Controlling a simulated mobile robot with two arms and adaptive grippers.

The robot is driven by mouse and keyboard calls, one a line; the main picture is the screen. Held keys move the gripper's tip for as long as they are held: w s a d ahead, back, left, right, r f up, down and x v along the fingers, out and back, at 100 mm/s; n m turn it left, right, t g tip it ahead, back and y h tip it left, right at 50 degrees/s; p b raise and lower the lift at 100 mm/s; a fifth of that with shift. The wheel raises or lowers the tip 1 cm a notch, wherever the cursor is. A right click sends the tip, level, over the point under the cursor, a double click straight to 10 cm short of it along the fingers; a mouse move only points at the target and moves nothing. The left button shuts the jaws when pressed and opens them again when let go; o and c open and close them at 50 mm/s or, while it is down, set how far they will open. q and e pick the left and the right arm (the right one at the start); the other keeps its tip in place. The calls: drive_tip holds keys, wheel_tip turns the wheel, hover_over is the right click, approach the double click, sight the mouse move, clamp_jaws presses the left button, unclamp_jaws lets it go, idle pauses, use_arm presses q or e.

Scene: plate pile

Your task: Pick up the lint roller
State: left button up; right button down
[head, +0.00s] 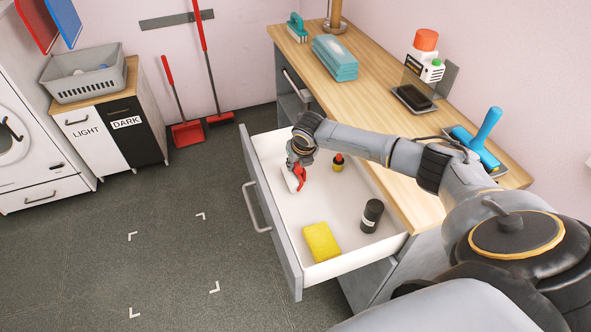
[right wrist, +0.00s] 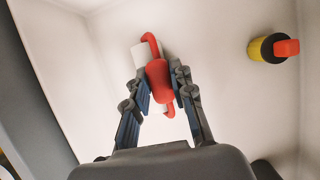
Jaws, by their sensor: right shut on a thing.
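The lint roller, with a red handle and a white roll, lies low in the open white drawer; it shows in the head view (head: 300,172) and in the right wrist view (right wrist: 158,78). My right gripper (head: 297,162) reaches down over the drawer's far left part. Its two fingers (right wrist: 161,92) are closed on the red handle, one on each side. The white roll sticks out past the fingers. I cannot tell whether the roller touches the drawer floor. My left gripper is not in view.
The drawer (head: 285,222) also holds a yellow-and-black bottle with a red cap (head: 338,162), a black canister (head: 372,215) and a yellow sponge (head: 321,242). The wooden counter (head: 375,75) stands to the right. The floor left of the drawer is clear.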

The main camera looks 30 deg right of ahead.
drive_tip(key=shift+r, duration=0.4)
wheel_tip(320, 180, up, 3)
drive_tip(key=shift+f+b, duration=0.2)
drive_tip(key=shift+b, duration=0.15)
drive_tip(key=s+a+r, duration=0.8)
drive_tip(key=s+r, duration=0.1)
drive_tip(key=s, duration=0.2)
drive_tip(key=shift+s+a+r, duration=0.15)
drive_tip(key=shift+a+r, duration=0.05)
drive_tip(key=shift+r, duration=0.1)
drive_tip(key=c, duration=1.8)
unclamp_jaws()
drive_tip(key=shift+c, duration=0.2)
clamp_jaws()
